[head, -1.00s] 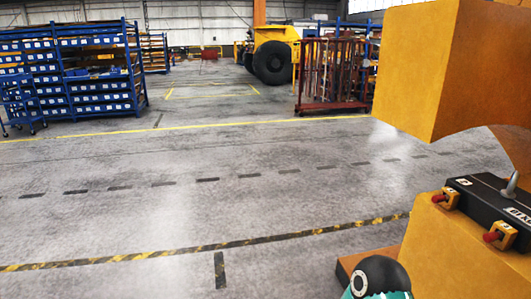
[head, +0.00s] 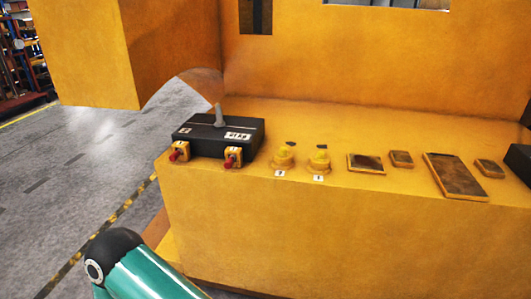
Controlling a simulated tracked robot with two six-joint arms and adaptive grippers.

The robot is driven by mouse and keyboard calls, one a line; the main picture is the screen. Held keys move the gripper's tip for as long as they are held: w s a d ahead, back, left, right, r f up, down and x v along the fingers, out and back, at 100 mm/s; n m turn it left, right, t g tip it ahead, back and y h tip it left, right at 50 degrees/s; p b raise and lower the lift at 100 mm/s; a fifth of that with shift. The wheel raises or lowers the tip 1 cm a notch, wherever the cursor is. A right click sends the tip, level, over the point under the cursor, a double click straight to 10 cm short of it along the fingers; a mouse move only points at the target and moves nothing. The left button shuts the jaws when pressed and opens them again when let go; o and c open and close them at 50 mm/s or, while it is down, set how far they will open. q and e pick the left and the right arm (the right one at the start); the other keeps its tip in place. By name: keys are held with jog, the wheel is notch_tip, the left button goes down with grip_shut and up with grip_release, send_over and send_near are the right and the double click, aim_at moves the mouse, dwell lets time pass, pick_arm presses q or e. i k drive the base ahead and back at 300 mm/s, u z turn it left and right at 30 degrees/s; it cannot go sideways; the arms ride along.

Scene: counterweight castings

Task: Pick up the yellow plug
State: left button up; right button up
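Two small yellow round pieces, which look like plugs, stand side by side on the yellow casting's ledge (head: 380,215). The left yellow piece (head: 283,158) and the right yellow piece (head: 319,161) each have a small white label in front and a dark patch behind. I cannot tell which is the yellow plug, or whether they sit in holes. Neither gripper shows. A teal arm link of mine with a black joint is at the lower left, in front of the casting and apart from the pieces.
A black box (head: 215,137) with a grey lever stands left of the yellow pieces. Two red-knobbed yellow switches (head: 233,157) are at its front. Dark-topped flat blocks (head: 455,176) lie to the right. Tall yellow walls rise behind and at upper left. Open floor (head: 70,160) lies left.

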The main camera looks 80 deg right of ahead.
aim_at(320, 156)
jog(key=z, duration=4.1)
jog(key=k, duration=0.1)
jog(key=u, duration=2.85)
jog(key=i, duration=0.25)
jog(key=z, duration=2.3)
jog(key=k, duration=0.55)
jog(key=z, duration=0.35)
jog(key=i, duration=1.7)
jog(key=u, duration=0.4)
